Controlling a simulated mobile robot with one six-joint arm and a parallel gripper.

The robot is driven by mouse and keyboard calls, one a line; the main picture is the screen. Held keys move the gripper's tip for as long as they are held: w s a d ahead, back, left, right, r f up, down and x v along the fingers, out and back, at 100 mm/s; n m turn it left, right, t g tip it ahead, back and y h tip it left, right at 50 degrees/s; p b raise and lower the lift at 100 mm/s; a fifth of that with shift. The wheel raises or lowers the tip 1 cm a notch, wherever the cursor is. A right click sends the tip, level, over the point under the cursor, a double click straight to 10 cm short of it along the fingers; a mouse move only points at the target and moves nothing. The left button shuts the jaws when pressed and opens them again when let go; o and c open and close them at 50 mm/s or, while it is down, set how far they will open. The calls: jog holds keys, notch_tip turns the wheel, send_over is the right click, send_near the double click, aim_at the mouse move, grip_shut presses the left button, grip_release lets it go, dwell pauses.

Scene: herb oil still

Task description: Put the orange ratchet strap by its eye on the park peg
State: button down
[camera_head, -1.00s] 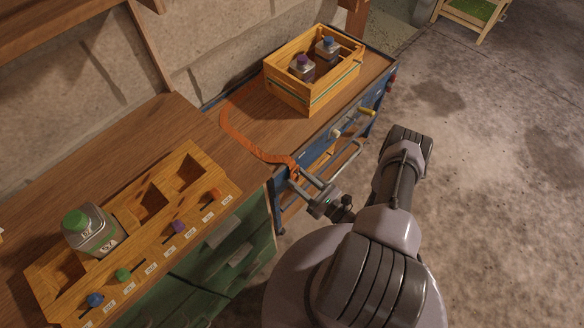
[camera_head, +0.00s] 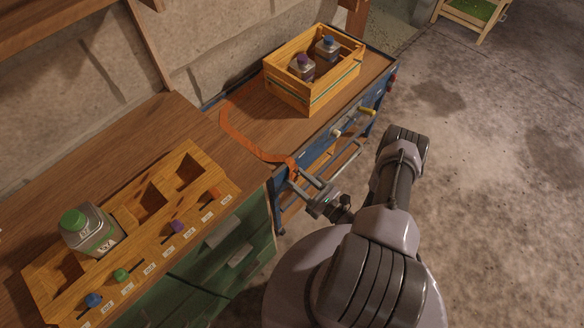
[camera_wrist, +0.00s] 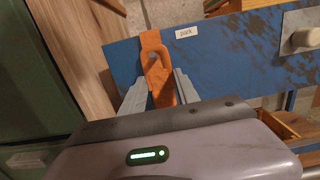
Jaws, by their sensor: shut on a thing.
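The orange ratchet strap (camera_head: 235,125) runs in a curve over the wooden cart top, and its end hangs over the front edge. In the wrist view the strap's end piece (camera_wrist: 153,42) with its eye lies against the blue front panel, left of a white label reading "park" (camera_wrist: 186,32). My gripper (camera_head: 294,177) is at this end, and in the wrist view its two fingers (camera_wrist: 161,90) are shut on the orange end piece below the eye. I cannot make out the park peg itself; part of the eye is shadowed.
A wooden crate (camera_head: 292,92) with two capped bottles stands on the cart's far end. Knobs (camera_head: 367,112) stick out of the blue front. At left, a wooden rack (camera_head: 150,245) holds a green-capped bottle (camera_head: 90,230). Open concrete floor lies to the right.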

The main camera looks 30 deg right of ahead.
jog(key=c, duration=0.8)
grip_release()
jog(key=p+v, duration=0.2)
jog(key=v, duration=1.5)
jog(key=shift+s+p, duration=0.2)
jog(key=shift+p, duration=0.2)
